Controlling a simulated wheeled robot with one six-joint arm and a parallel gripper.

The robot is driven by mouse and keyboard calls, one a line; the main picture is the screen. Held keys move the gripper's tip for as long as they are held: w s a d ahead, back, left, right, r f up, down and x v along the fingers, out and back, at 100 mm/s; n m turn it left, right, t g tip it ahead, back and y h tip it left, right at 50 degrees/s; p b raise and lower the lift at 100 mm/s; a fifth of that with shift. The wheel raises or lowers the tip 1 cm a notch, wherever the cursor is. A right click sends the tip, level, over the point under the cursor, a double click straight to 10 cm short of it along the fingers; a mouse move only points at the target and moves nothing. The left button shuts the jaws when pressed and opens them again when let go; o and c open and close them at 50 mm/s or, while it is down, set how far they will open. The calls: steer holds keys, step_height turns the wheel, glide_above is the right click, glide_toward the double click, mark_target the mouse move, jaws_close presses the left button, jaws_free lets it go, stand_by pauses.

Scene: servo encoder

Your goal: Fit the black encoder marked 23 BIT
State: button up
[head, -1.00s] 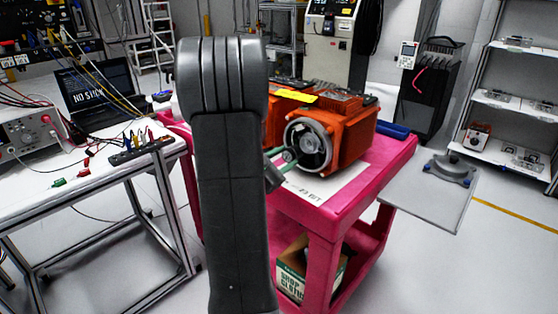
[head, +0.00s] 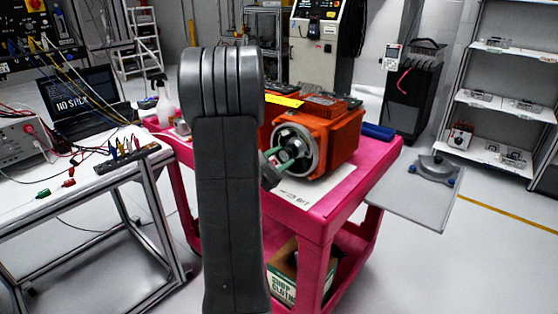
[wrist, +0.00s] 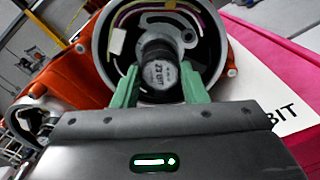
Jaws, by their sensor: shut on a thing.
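My gripper (wrist: 160,78) has green fingers, closed on the sides of a small round black encoder (wrist: 158,50). The motor's grey end housing (wrist: 112,22) holds coloured wires around the encoder. In the head view the gripper (head: 283,153) is at the motor's open end (head: 311,160), and my arm hides part of the motor.
The motor lies on a pink cart (head: 350,200) with a white sheet (head: 318,190) under it; BIT is readable on the sheet in the wrist view. A blue cylinder (head: 378,131) lies behind. A second orange unit with a round end (wrist: 32,115) is at the lower left.

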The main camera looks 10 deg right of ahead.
steer(key=shift+b+x, duration=0.55)
steer(key=shift+x, duration=0.6)
steer(key=shift+b, duration=0.45)
stand_by(0.6)
steer(key=o, duration=1.2)
steer(key=shift+c, duration=0.5)
steer(key=shift+a, duration=0.1)
steer(key=shift+s+a, duration=0.1)
steer(key=shift+s, duration=0.05)
steer(key=b+v, duration=0.2)
steer(key=v, duration=0.5)
